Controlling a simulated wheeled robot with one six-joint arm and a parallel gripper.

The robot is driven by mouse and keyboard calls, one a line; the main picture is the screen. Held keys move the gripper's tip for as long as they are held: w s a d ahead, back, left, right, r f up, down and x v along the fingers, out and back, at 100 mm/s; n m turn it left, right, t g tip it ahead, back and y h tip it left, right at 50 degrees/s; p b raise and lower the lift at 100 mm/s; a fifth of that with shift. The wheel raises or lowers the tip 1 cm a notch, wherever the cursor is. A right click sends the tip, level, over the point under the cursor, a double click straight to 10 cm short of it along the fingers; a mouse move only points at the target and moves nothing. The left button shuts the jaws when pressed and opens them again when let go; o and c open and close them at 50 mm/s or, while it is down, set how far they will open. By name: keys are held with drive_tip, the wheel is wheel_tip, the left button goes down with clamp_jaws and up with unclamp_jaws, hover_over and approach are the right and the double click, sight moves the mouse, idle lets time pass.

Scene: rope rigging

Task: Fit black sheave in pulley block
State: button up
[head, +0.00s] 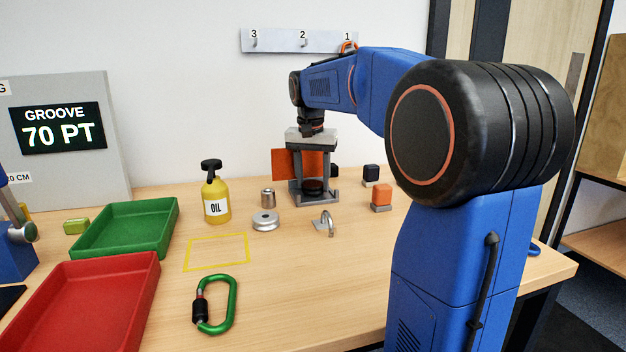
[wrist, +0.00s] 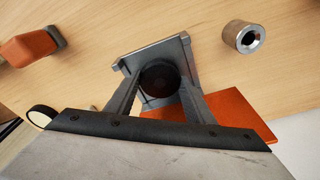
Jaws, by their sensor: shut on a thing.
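My gripper (head: 313,185) points straight down, with its two grey fingers shut on the black sheave (head: 312,187). In the wrist view the dark round sheave (wrist: 159,79) sits between the fingertips. The sheave is low over the grey base of the pulley block (head: 326,199), inside its outline; that base also shows as a square grey frame in the wrist view (wrist: 180,47). An orange plate (head: 285,164) stands upright behind the fingers and shows at the right in the wrist view (wrist: 238,110). Whether the sheave touches the base is hidden.
A steel cylinder (head: 268,198), a silver sheave (head: 265,220) and a metal hook (head: 326,223) are nearby. An orange block (head: 381,197) and a black block (head: 371,174) stand right. An oil bottle (head: 216,196), green tray (head: 88,254) and carabiner (head: 232,306) are left.

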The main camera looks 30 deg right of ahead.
drive_tip(key=o, duration=1.3)
drive_tip(key=r, duration=0.5)
drive_tip(key=s+a+r, duration=0.1)
drive_tip(key=r, duration=0.5)
drive_tip(key=a+r, duration=0.1)
drive_tip(key=r, duration=0.5)
drive_tip(key=shift+s+r, duration=0.1)
drive_tip(key=shift+s, duration=0.3)
